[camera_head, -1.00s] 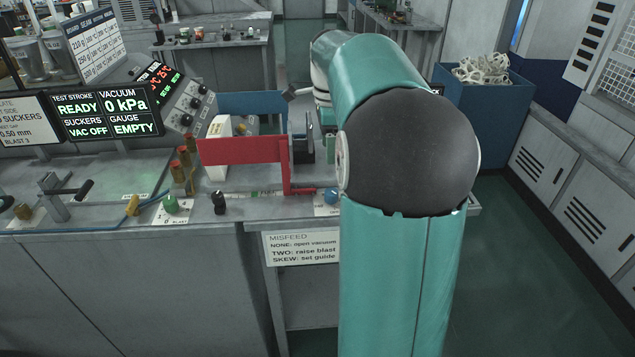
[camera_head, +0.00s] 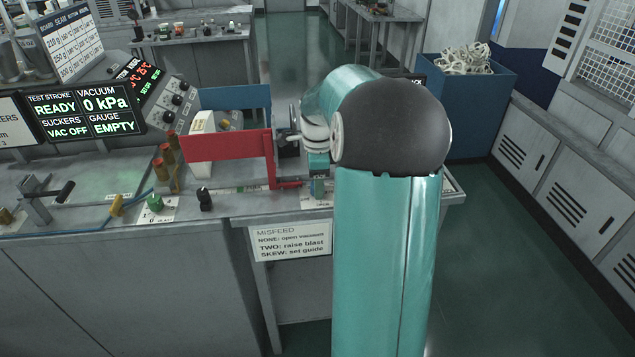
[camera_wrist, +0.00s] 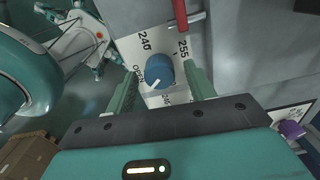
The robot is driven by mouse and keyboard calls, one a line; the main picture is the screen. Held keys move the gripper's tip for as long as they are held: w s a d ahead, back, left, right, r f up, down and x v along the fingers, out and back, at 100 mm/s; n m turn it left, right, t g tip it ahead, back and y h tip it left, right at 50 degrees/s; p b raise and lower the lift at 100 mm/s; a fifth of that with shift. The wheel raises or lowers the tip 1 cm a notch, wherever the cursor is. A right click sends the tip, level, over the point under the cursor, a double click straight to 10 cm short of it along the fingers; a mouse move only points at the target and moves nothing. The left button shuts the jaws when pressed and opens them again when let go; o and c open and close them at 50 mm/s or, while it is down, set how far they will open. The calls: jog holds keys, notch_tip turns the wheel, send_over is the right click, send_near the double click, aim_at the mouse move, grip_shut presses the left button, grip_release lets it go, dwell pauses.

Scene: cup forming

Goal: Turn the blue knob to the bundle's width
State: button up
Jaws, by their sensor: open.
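The blue knob (camera_wrist: 159,71) shows in the wrist view on a white dial plate (camera_wrist: 133,50) marked 240, 255 and OPEN, with another mark partly hidden. Its white pointer line points down and left in that view, near the OPEN side. My gripper (camera_wrist: 160,90) is open, with one green finger on each side of the knob; I cannot tell whether they touch it. In the head view my gripper (camera_head: 317,186) is over the right end of the bench, and the knob is hidden behind it. No bundle can be made out.
A red guide plate (camera_head: 232,147) stands just left of my gripper, and its red rod (camera_wrist: 180,14) is close to the knob. A black knob (camera_head: 205,199) and a green knob (camera_head: 155,203) are further left. The display (camera_head: 88,112) reads READY, 0 kPa, VAC OFF, EMPTY.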

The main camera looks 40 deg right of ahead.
jog(key=shift+f, duration=0.25)
jog(key=c, duration=1)
